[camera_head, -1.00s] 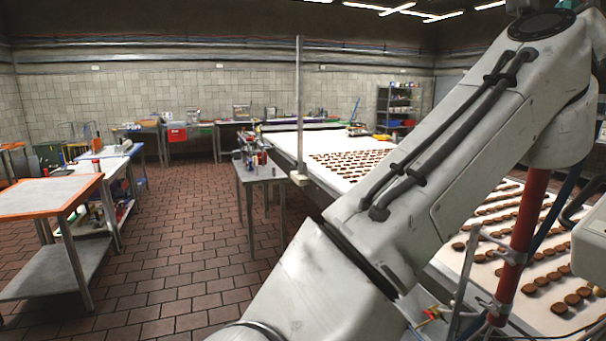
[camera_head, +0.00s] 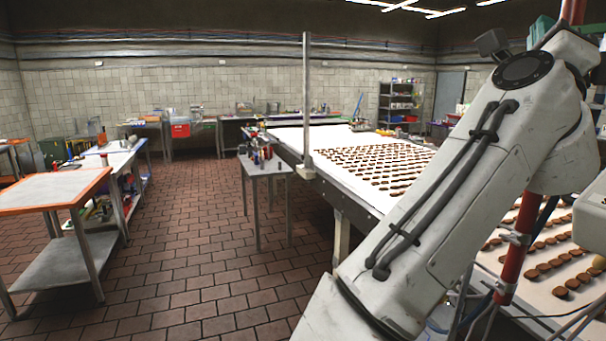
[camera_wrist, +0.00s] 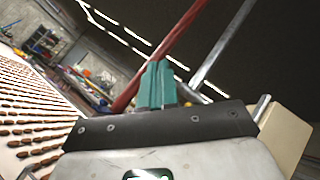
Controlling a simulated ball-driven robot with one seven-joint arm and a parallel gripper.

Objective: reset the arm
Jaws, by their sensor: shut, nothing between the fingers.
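My gripper (camera_wrist: 158,70) shows in the wrist view as two teal fingers pressed together, with nothing between them. It points up toward the dark ceiling, clear of any surface. In the head view my white arm is folded upward and fills the right side. A teal part shows at the top right there, but I cannot tell if it is the gripper.
A long white table (camera_head: 330,137) with rows of brown round biscuits (camera_head: 385,165) lies behind and beside my arm. A small grey metal table (camera_head: 265,168) stands in the middle. An orange-edged table (camera_head: 55,190) stands at left. Open tiled floor (camera_head: 190,240) lies between.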

